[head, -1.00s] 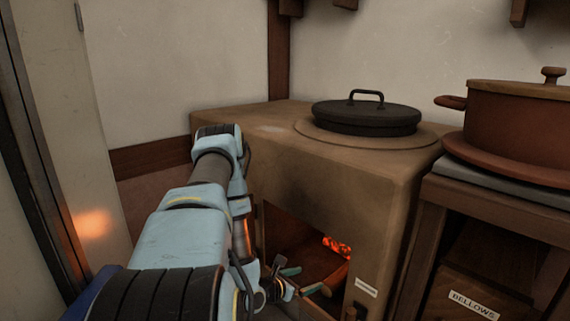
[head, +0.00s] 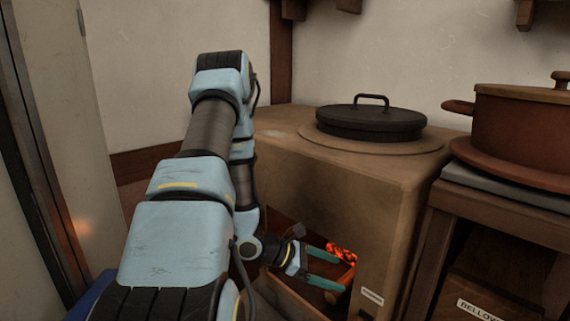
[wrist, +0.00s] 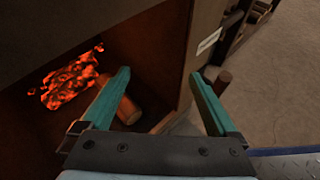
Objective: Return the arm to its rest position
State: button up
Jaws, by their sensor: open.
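My gripper (head: 328,268) is open and empty, with two teal fingers, at the firebox opening of the clay stove (head: 350,165). In the wrist view my gripper (wrist: 160,88) has its left finger before the opening and its right finger near the stove's labelled front edge. Glowing embers (wrist: 72,80) lie inside the firebox; they also show in the head view (head: 342,254). A brown wooden log-like piece (wrist: 126,108) lies in the opening, partly hidden by the left finger. My arm stands raised and bent left of the opening.
A black lidded plate (head: 370,122) is on the stove top. A brown lidded pot (head: 520,130) stands on the wooden cabinet (head: 455,195) at right. A pale panel (head: 70,130) stands close on the left. Open floor (wrist: 285,80) shows at right in the wrist view.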

jog(key=s+a+r+m+g+y, duration=0.3)
jog(key=s+a+r+m+y, duration=0.55)
jog(key=m, duration=0.25)
jog(key=w+a+r+m+t+y, duration=0.45)
jog(key=a+r+m, duration=0.3)
jog(key=a, duration=0.25)
notch_tip(320, 180, up, 43)
jog(key=s+p, duration=0.2)
jog(key=p, duration=4.1)
jog(key=shift+s+d+f, duration=0.15)
jog(key=shift+f, duration=0.05)
jog(key=shift+n, duration=0.25)
jog(key=shift+a, duration=0.3)
